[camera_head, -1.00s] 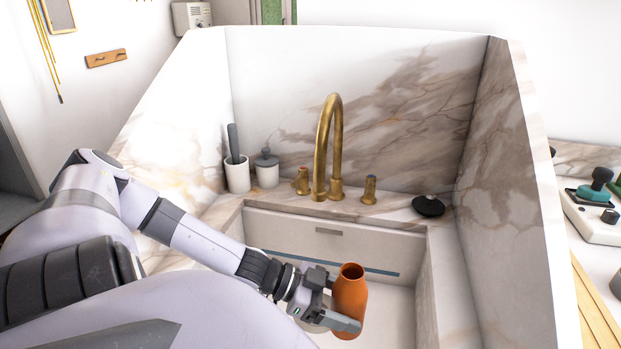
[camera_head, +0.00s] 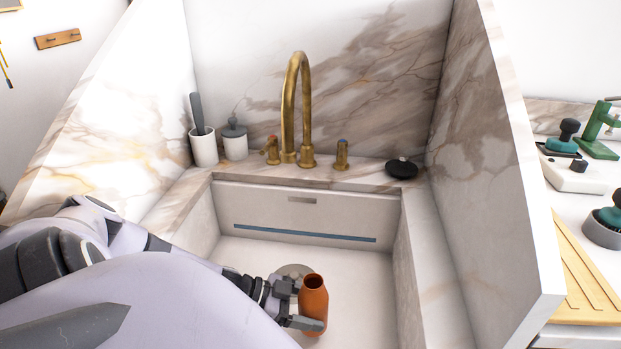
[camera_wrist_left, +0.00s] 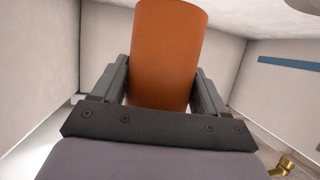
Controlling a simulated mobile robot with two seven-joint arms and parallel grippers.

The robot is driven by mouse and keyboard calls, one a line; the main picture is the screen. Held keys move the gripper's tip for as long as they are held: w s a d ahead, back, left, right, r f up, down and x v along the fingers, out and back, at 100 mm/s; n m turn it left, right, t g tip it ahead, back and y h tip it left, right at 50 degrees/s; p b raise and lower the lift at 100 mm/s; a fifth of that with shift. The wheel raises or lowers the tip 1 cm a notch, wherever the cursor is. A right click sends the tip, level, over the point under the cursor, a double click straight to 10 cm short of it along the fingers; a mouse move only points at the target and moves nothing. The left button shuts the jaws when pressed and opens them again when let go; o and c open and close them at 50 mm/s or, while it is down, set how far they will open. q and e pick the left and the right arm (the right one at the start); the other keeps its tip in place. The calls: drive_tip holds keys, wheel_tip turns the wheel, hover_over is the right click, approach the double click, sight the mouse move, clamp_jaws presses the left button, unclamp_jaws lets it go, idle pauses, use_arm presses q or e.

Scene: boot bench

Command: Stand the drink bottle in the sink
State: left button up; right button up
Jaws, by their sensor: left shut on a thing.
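The drink bottle (camera_head: 313,299) is orange with an open neck and stands roughly upright inside the sink basin (camera_head: 350,262). My left gripper (camera_head: 300,311) is shut on its side. In the left wrist view the bottle (camera_wrist_left: 168,50) sits between both fingers of the gripper (camera_wrist_left: 160,92), with sink walls around it. The bottle's base is hidden or hard to make out, so I cannot tell whether it touches the sink floor. The round drain (camera_head: 295,270) shows just behind the gripper. My right gripper is not in view.
A brass tap (camera_head: 290,110) arches at the back, between two handles. A white cup with a brush (camera_head: 204,146), a lidded jar (camera_head: 235,142) and a black dish (camera_head: 401,168) stand on the back ledge. Tall marble panels flank the sink. The basin's right side is clear.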

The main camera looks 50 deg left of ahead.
sight(311, 317)
use_arm(q)
drive_tip(key=shift+f+b, duration=0.65)
drive_tip(key=shift+f, duration=1.45)
drive_tip(key=o, duration=1.1)
drive_tip(key=shift+r, duration=0.25)
drive_tip(key=p+v, duration=0.1)
drive_tip(key=v, duration=0.6)
drive_tip(key=shift+s+a+r, duration=0.1)
drive_tip(key=shift+s, duration=0.1)
